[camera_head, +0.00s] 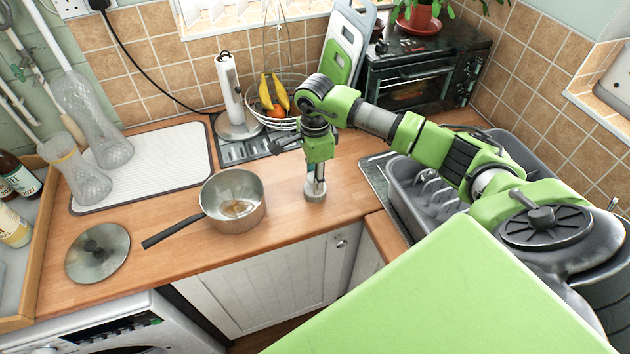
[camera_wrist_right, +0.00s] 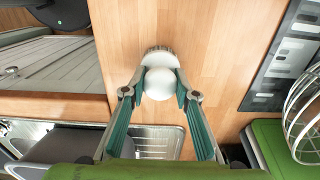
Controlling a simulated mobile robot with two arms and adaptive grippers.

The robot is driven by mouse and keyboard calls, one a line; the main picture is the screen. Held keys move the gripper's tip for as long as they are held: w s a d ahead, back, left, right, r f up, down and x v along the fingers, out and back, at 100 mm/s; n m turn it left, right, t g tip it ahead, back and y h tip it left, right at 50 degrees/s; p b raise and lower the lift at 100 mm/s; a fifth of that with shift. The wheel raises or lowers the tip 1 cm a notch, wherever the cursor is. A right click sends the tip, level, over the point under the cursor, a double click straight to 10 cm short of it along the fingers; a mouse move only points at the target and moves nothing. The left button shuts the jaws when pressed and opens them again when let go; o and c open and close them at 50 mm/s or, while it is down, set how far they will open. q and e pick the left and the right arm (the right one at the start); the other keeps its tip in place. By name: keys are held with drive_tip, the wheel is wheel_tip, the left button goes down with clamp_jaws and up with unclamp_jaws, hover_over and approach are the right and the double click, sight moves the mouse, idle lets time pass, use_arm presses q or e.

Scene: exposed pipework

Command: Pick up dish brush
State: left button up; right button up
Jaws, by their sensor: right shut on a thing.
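The dish brush (camera_head: 315,190) is upright at the wooden counter near its inner corner, to the right of the saucepan. It has a pale round head with bristles at its lower edge. My right gripper (camera_head: 317,172) points down from above and is shut on it. In the right wrist view the white round top of the dish brush (camera_wrist_right: 160,84) sits between the two fingertips of my right gripper (camera_wrist_right: 160,92), with bristles showing beyond. I cannot tell whether the brush touches the counter. My left gripper is in neither view.
A saucepan (camera_head: 233,201) with its handle toward the left stands beside the brush. A glass lid (camera_head: 97,252) lies further left. A grey dish rack (camera_head: 425,205) is to the right, under my right arm. A fruit basket (camera_head: 290,85) and toaster oven (camera_head: 420,75) stand behind.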

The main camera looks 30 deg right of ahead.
drive_tip(key=shift+r+b, duration=0.35)
drive_tip(key=shift+b, duration=0.1)
drive_tip(key=shift+w+r+b, duration=0.1)
drive_tip(key=shift+r+b, duration=0.85)
drive_tip(key=shift+b, duration=0.15)
drive_tip(key=s+a+r+b, duration=0.4)
drive_tip(key=s+a+r, duration=0.4)
drive_tip(key=s+r, duration=0.2)
drive_tip(key=shift+s+r, duration=0.25)
drive_tip(key=shift+s, duration=0.65)
drive_tip(key=shift+o, duration=0.7)
drive_tip(key=shift+f, duration=0.1)
